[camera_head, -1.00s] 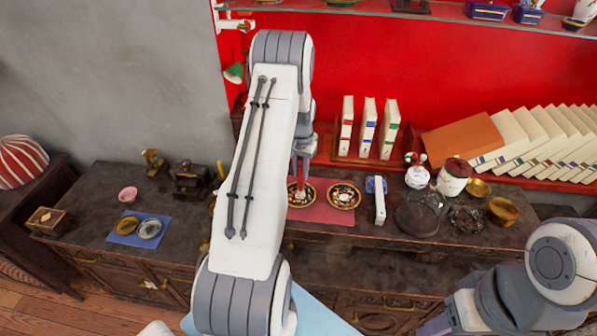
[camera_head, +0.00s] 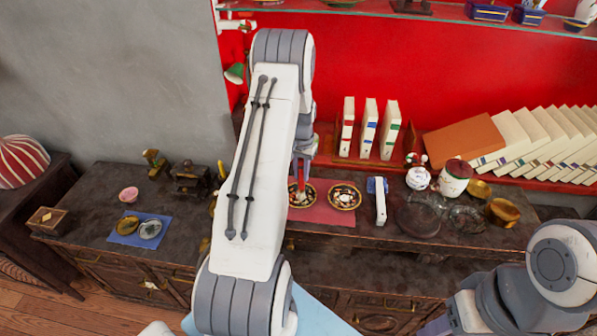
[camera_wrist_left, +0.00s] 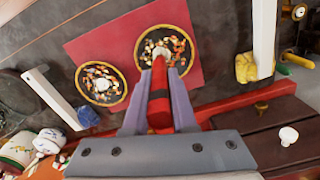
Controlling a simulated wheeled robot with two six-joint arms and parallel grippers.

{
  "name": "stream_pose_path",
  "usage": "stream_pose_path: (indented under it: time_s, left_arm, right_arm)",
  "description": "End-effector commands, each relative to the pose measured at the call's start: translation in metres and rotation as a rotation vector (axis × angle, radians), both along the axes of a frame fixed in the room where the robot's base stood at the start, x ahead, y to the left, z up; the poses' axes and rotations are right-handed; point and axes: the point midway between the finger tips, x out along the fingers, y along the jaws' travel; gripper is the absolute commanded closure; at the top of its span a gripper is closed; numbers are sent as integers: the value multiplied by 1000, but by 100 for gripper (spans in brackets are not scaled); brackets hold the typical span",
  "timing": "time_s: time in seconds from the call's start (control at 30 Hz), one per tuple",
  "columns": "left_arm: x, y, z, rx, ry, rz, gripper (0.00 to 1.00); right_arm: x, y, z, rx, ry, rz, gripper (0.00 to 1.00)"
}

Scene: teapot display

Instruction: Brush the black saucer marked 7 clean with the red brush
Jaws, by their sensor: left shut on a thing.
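Two black saucers with gold rims lie on a red mat (camera_head: 328,217), both with brown and orange bits in them. The left saucer (camera_head: 308,201) is partly hidden by my gripper and brush; the right saucer (camera_head: 344,196) is clear of them. My left gripper (camera_wrist_left: 158,88) is shut on the red brush (camera_wrist_left: 159,105). The brush's pale tip is over the left saucer, which shows at the upper middle in the wrist view (camera_wrist_left: 185,48); I cannot tell whether it touches. The other saucer is at the left there (camera_wrist_left: 118,100). I cannot read a 7 on either.
A blue mat with two small dishes (camera_head: 150,229) lies at the left. Upright books (camera_head: 368,128) stand behind. My right arm is at lower right.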

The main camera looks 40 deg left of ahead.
Motion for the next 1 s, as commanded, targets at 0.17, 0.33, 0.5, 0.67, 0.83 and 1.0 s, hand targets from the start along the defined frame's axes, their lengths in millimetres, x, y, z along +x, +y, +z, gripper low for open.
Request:
stream_pose_path:
  time_s: [0.17,0.33,0.5,0.67,0.83,1.0]
  left_arm:
    - [0,0,0,0,0,1,100]
    - [0,0,6,0,-1,1,100]
    - [0,0,24,0,-1,0,100]
    - [0,0,39,0,0,0,100]
    - [0,0,56,0,-1,0,100]
    - [0,0,61,0,0,0,100]
  right_arm:
    - [0,0,0,0,0,0,50]
    - [0,0,5,0,0,0,50]
    - [0,0,17,0,0,0,50]
    - [0,0,28,0,0,0,50]
    - [0,0,39,0,0,0,50]
    - [0,0,41,0,0,0,50]
